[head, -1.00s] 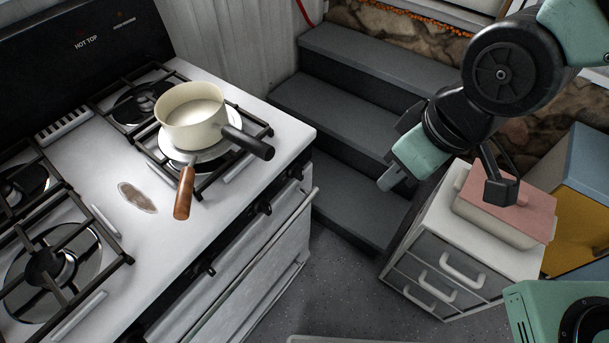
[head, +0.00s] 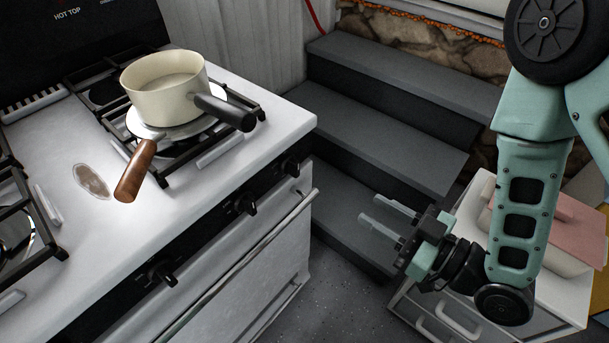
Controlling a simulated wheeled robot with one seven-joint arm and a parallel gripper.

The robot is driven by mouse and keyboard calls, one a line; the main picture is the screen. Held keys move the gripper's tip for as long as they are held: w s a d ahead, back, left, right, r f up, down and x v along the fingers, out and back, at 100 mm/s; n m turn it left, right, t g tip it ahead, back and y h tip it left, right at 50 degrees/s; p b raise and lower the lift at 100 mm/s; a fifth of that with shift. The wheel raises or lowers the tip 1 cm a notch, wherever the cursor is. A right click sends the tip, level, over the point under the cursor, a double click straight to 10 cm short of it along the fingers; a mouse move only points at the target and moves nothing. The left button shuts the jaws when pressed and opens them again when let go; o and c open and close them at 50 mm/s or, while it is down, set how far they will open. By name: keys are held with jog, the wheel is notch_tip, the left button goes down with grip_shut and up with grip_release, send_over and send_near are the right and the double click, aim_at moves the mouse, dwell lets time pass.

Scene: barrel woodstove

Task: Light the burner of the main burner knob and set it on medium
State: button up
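Black burner knobs line the stove's front panel: one near the right corner (head: 289,165), one in the middle (head: 246,202) and one further left (head: 163,273). I cannot tell which is the main burner knob, or read their settings. My gripper (head: 368,208) is to the right of the stove front, in front of the dark steps. Its two pale fingers point left towards the stove, apart and empty. It touches no knob. A cream saucepan (head: 165,90) stands over the right-hand burners, on a pan with a wooden handle (head: 135,172). No flame shows.
The oven handle bar (head: 245,262) runs below the knobs and sticks out from the stove front. Grey steps (head: 385,107) rise behind my gripper. A white drawer cabinet (head: 560,293) with a pink-lidded box (head: 578,232) stands at right. Open floor lies between stove and cabinet.

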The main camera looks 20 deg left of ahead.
jog(key=b, duration=1)
send_near(298, 164)
jog(key=p+x, duration=0.1)
jog(key=x, duration=0.7)
jog(key=shift+w+a, duration=0.1)
jog(key=shift+a, duration=0.15)
grip_shut()
